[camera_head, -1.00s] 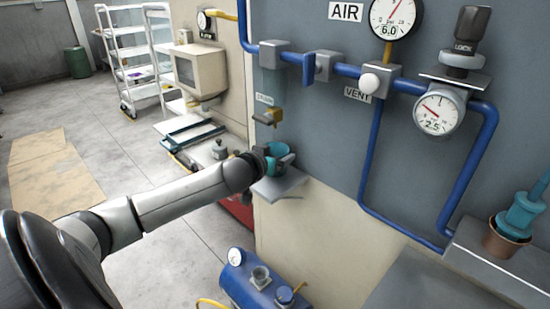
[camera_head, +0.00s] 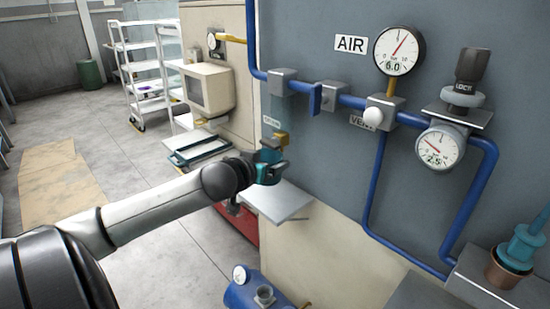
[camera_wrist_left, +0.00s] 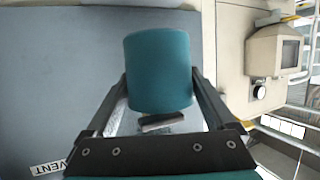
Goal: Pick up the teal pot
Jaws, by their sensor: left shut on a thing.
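The teal pot (camera_head: 268,174) is held by my left gripper (camera_head: 263,166) in the head view, above the small grey shelf (camera_head: 285,206) on the wall. In the left wrist view the teal pot (camera_wrist_left: 158,70) sits between the two fingers of my left gripper (camera_wrist_left: 160,92), which are shut on its sides. The pot's far side and the exact finger contact are hidden. My right gripper is not in view.
A brass tap (camera_head: 275,140) is just above the pot. Blue pipes (camera_head: 377,200) and gauges (camera_head: 399,50) run along the grey wall. A brown pot (camera_head: 505,270) with a teal object stands at right. A blue tank (camera_head: 245,292) is below.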

